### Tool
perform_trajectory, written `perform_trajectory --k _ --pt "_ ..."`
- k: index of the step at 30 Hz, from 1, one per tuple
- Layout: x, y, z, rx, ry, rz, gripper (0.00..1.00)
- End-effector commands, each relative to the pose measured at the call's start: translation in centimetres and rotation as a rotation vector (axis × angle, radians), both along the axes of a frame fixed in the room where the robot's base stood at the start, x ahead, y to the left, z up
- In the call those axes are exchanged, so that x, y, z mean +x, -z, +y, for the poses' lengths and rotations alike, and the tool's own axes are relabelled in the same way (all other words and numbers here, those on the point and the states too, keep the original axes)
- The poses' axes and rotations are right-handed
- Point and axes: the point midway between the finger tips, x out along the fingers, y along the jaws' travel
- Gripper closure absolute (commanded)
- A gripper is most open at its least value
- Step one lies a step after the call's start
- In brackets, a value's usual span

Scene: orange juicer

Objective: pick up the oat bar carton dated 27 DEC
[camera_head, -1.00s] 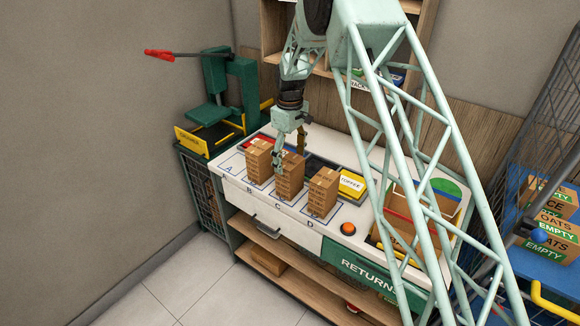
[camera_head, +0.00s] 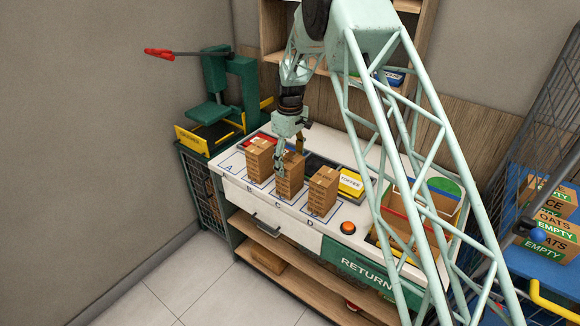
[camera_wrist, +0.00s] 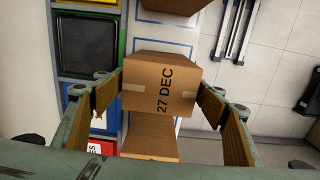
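The oat bar carton marked 27 DEC (camera_wrist: 160,100) is brown cardboard with pale tape and lies between my fingers in the wrist view. In the head view it appears to be the middle carton (camera_head: 289,184) of a row of three on the white counter. My gripper (camera_head: 290,154) points down over it. In the wrist view my gripper (camera_wrist: 159,88) is open, with one finger on each side of the carton's top. The fingertips are very close to its sides; contact is unclear. The carton still stands on the counter.
Similar cartons stand close on the left (camera_head: 259,160) and right (camera_head: 323,190). A yellow-labelled bin (camera_head: 351,183) and a dark tray are behind. An orange button (camera_head: 348,228) sits front right. A green press (camera_head: 228,95) stands left.

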Motion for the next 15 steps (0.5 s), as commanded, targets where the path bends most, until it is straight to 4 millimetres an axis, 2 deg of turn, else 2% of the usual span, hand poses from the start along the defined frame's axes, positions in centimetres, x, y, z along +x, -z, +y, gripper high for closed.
perform_trajectory --k 1,6,15 --pt "0.00 0.00 0.00 0.000 0.000 0.000 0.40" --pt "0.01 -0.03 0.00 0.000 0.000 0.000 0.53" --pt "0.03 -0.17 0.01 0.001 0.000 -0.001 0.54"
